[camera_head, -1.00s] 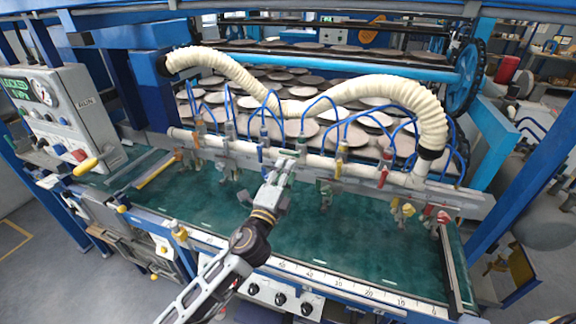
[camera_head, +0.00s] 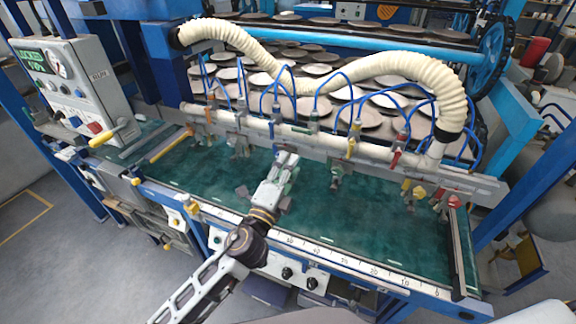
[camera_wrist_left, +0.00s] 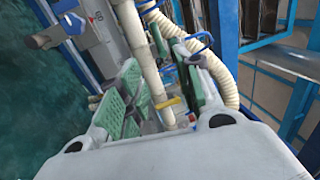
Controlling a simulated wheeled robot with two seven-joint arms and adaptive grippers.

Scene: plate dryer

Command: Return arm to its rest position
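My left arm comes in from the bottom of the head view. Its left gripper (camera_head: 286,160) is above the green bed of the machine, just on the near side of the pale pipe (camera_head: 300,134) with its row of valves. In the left wrist view the two green-padded fingers of the left gripper (camera_wrist_left: 158,68) are spread apart with nothing held between them. The pale pipe shows beyond them there. My right gripper is in neither view.
The green bed (camera_head: 330,225) is clear around the gripper. Valves with coloured handles, such as a red one (camera_head: 397,158), hang along the pipe. A cream corrugated hose (camera_head: 420,70) arches above. A control box (camera_head: 75,85) with a yellow-handled lever stands at left.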

